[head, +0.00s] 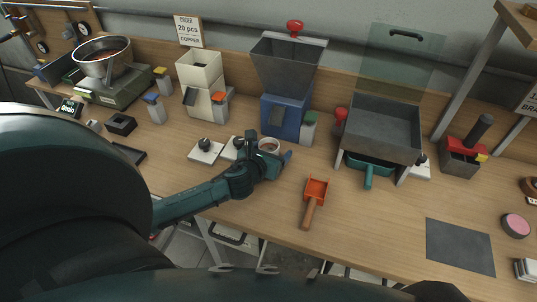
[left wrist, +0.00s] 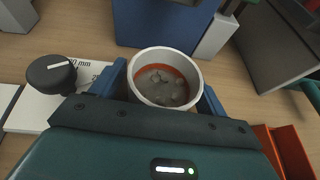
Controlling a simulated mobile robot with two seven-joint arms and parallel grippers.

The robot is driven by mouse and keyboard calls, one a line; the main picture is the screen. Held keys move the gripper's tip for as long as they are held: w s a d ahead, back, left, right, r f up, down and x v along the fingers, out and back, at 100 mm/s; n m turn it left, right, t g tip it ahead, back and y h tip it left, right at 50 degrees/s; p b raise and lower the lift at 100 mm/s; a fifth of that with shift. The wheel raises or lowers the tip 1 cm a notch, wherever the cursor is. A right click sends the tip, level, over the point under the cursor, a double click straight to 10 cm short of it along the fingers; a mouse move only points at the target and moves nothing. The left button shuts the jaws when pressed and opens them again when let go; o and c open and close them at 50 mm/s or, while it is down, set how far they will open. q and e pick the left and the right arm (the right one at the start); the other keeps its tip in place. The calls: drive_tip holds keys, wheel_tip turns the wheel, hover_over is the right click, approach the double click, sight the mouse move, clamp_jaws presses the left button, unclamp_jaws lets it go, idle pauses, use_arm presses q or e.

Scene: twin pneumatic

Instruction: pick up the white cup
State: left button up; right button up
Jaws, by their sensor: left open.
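The white cup (head: 269,146) stands upright on the table in front of the blue hopper machine. In the left wrist view the cup (left wrist: 139,84) has a white rim, an orange-red inside and greyish contents I cannot make out. My left gripper (head: 269,151) is open, low over the table, with the cup between its fingers. In the left wrist view one blue finger of my left gripper (left wrist: 163,90) is on each side of the cup. Whether they touch it I cannot tell. My right gripper is not in view.
White plates with dark knobs (head: 206,150) lie just left of the cup. The blue hopper machine (head: 284,118) stands behind it. An orange scoop (head: 315,190) lies to the right, and a grey bin on legs (head: 383,130) stands beyond. The front right of the table holds a dark mat (head: 459,246).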

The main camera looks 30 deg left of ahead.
use_arm(q)
drive_tip(key=shift+c, duration=0.3)
drive_tip(key=c, duration=1.1)
drive_tip(key=shift+o, duration=0.2)
wheel_tip(320, 180, up, 18)
drive_tip(key=s+d+f+m+h, duration=0.1)
drive_tip(key=s+d+f, duration=0.1)
drive_tip(key=s+d, duration=0.9)
drive_tip(key=shift+s+d+f+m+h, duration=0.25)
drive_tip(key=shift+s+d+m+h, duration=0.05)
drive_tip(key=shift+s+h, duration=0.15)
